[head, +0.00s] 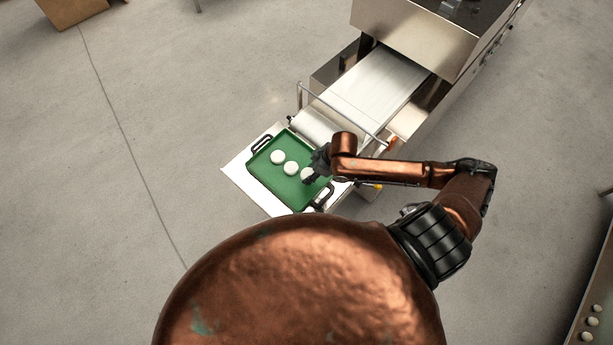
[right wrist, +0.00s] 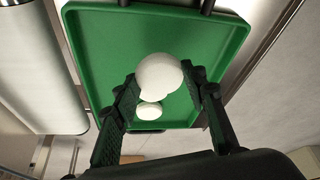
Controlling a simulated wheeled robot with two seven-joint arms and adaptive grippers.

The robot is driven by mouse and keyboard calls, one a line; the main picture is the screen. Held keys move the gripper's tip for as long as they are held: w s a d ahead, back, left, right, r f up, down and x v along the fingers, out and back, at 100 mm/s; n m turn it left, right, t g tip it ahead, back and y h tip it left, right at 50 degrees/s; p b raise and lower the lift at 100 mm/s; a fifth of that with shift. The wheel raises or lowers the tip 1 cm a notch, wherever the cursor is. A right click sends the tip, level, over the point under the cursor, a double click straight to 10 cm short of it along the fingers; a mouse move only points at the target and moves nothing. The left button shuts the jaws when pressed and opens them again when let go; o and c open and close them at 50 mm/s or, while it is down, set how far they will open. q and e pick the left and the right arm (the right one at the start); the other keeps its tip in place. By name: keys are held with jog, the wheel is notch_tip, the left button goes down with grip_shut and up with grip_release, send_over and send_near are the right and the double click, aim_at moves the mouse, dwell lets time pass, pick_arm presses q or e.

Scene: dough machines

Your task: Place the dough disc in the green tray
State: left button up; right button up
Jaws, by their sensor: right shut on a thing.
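The green tray (head: 291,195) lies on a pale sheet at the end of the machine's belt. Two white dough discs, one at the far left (head: 278,157) and one in the middle (head: 291,168), rest in it. My right gripper (head: 317,170) is over the tray's right part, shut on a third dough disc (head: 307,174). In the right wrist view this disc (right wrist: 160,72) sits between the fingers above the green tray (right wrist: 100,35), partly covering another disc; one more disc (right wrist: 149,111) shows below. I cannot tell whether the held disc touches the tray. My left gripper is not in view.
The dough machine with its pale belt (head: 375,82) and a metal guard rail (head: 340,112) stands beyond the tray. A cardboard box (head: 72,10) is at the top left. Several dough pieces (head: 592,322) lie at the lower right edge. The floor on the left is clear.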

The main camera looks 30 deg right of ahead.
jog(key=shift+w+a+f, duration=0.25)
jog(key=shift+w+f, duration=0.1)
jog(key=shift+f, duration=0.15)
jog(key=shift+w+a+f, duration=0.25)
jog(key=shift+w+f, duration=0.05)
jog(key=shift+f, duration=0.15)
jog(key=shift+f+p, duration=0.4)
jog(key=shift+f, duration=1.2)
jog(key=shift+f, duration=0.1)
jog(key=o, duration=1.2)
jog(key=shift+c, duration=0.2)
jog(key=v, duration=1.2)
